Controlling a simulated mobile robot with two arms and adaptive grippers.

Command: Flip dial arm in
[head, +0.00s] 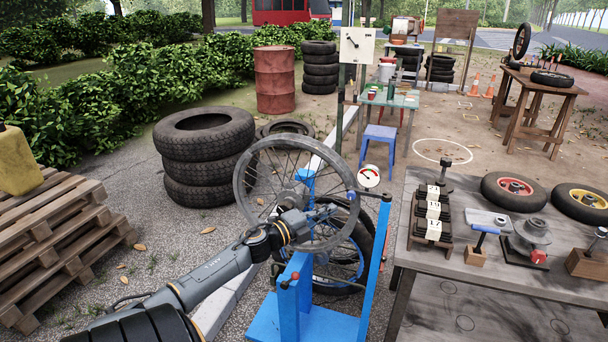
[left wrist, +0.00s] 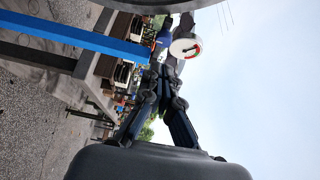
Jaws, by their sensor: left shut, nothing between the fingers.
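A round white dial (head: 369,176) with a red mark and dark needle sits at the right of a blue wheel stand (head: 289,300). A spoked wheel (head: 240,183) is mounted upright in the stand. In the left wrist view the dial (left wrist: 186,46) shows just past the fingertips, beside a small blue part (left wrist: 163,38). My left gripper (head: 335,210) reaches in near the wheel's right side, below and left of the dial. In the wrist view its fingers (left wrist: 163,72) meet, shut and empty. I cannot tell whether they touch the dial's arm, which is partly hidden. My right gripper is not in view.
A workbench (head: 430,268) at the right holds a block rack (head: 433,215), small tools and two small wheels (head: 514,191). Stacked tires (head: 205,155) and pallets (head: 55,240) stand at the left. A blue stool (head: 379,145) stands behind the dial.

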